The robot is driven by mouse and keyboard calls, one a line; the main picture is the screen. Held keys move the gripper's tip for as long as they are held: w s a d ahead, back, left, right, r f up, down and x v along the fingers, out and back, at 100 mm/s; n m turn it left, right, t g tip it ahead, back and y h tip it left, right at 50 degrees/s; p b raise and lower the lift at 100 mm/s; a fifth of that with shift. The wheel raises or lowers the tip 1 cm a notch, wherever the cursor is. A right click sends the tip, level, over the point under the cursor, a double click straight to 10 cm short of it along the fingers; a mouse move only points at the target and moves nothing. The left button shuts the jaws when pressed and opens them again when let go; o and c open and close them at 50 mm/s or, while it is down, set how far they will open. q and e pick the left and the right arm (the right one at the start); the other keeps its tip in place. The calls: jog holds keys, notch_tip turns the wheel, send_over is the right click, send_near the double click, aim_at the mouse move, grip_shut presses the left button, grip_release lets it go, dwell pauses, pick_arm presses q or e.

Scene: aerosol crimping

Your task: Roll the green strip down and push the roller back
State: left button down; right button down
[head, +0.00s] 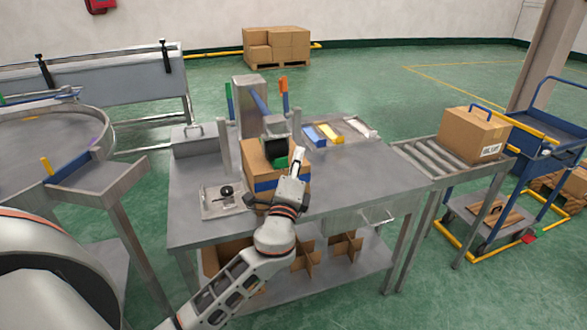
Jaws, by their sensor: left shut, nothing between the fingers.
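A cardboard box (257,161) stands on the steel table under a grey post fixture, with a blue band (265,184) across its near side. A green strip (281,162) shows at its top near edge, just left of my gripper. A dark roller-like part (274,149) sits just above it under a grey head; I cannot tell whether it touches the box. My left gripper (297,156) is shut and empty, upright at the right part of the box's near side and hiding some of it. Contact with the strip is unclear. My right gripper is out of view.
A small plate with a black knob (226,191) lies left of the box. A tray (338,132) with blue, yellow and white items is behind right. The table's right side is clear. A roller conveyor (419,160) carries another box (473,135).

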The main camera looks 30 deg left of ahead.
pick_arm(q)
jog(key=a, duration=0.1)
jog(key=w+a+r, duration=0.1)
jog(key=a+p, duration=0.1)
jog(key=shift+w+a+r, duration=0.15)
jog(key=shift+w+a, duration=0.05)
jog(key=shift+w, duration=0.05)
